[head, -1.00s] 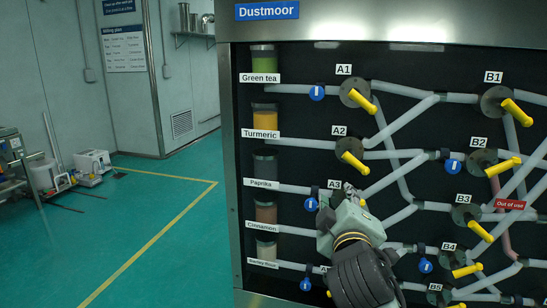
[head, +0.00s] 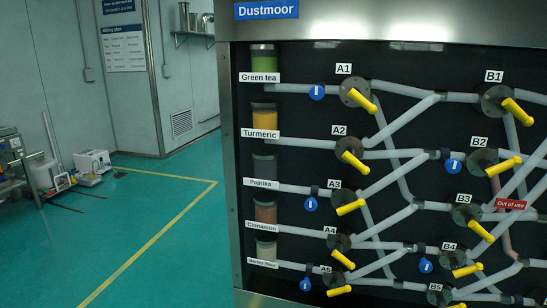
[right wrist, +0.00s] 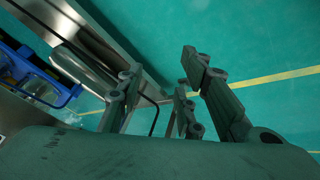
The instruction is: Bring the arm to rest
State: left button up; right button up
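In the head view neither of my grippers shows. Nothing is seen between the fingers. My left gripper is in neither view now.
The green floor (head: 130,230) at the left is clear, with a yellow line. White equipment (head: 93,162) stands by the far wall. In the right wrist view a metal edge (right wrist: 100,45) and a blue-framed item (right wrist: 40,85) lie close on the left.

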jog(key=s+d+f+m+g, duration=0.1)
jog(key=s+f, duration=0.3)
jog(key=s, duration=0.7)
jog(key=s+d+f+m+g, duration=0.1)
jog(key=s+f, duration=0.4)
jog(key=s, duration=0.7)
jog(key=s+d+f+m+g, duration=0.1)
jog(key=s+f, duration=0.3)
jog(key=s, duration=0.8)
jog(key=shift+d+f+m+g, duration=0.15)
jog(key=shift+f+m+g, duration=0.25)
jog(key=shift+g, duration=0.5)
